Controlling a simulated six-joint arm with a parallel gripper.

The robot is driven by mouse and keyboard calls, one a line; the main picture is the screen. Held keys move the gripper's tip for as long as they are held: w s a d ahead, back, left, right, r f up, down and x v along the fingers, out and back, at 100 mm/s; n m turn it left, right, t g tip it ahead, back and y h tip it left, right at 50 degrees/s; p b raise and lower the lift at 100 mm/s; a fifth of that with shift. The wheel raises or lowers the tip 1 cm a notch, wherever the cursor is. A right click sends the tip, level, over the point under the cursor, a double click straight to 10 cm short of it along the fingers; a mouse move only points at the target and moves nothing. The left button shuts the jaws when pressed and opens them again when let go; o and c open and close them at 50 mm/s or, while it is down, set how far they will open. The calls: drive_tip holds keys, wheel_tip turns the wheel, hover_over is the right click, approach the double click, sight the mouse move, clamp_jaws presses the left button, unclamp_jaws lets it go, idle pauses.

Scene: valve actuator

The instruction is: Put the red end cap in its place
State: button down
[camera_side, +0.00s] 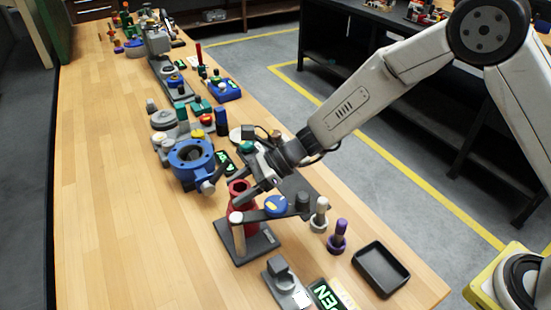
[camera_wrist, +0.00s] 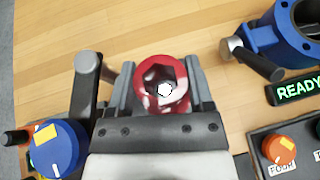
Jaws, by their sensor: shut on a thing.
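The red end cap (camera_wrist: 162,82) shows in the wrist view as a round red part with a hexagonal hole. It sits between the two grey fingers of my gripper (camera_wrist: 160,92), which is shut on it. In the side view my gripper (camera_side: 255,193) reaches down to the red part (camera_side: 238,188) above a dark base plate (camera_side: 243,247). I cannot tell whether the cap is still resting on that stand. The blue valve body (camera_side: 190,158), flanged with an open bore, stands behind and left of the gripper; it also shows at the wrist view's upper right (camera_wrist: 268,38).
A pale-topped post (camera_side: 238,236) stands close beside the gripper, with a blue knob (camera_side: 276,206) to its right. A lit READY display (camera_wrist: 297,86) lies near the valve body. A black tray (camera_side: 381,268) is at front right. The table's left side is clear.

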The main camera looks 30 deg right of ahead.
drive_tip(key=shift+f, duration=0.7)
unclamp_jaws()
drive_tip(key=shift+f, duration=0.1)
drive_tip(key=shift+d, duration=0.1)
drive_tip(key=v, duration=0.7)
drive_tip(key=shift+d+r, duration=0.25)
drive_tip(key=shift+s, duration=0.1)
idle(0.4)
drive_tip(key=s+d+n+h, duration=0.6)
drive_tip(key=s+d+n, duration=0.2)
drive_tip(key=d+n, duration=0.2)
drive_tip(key=s+d+n+h, duration=0.6)
drive_tip(key=s+d+n, duration=0.2)
drive_tip(key=d+n, duration=0.2)
drive_tip(key=d, duration=0.2)
drive_tip(key=shift+d+f, duration=0.4)
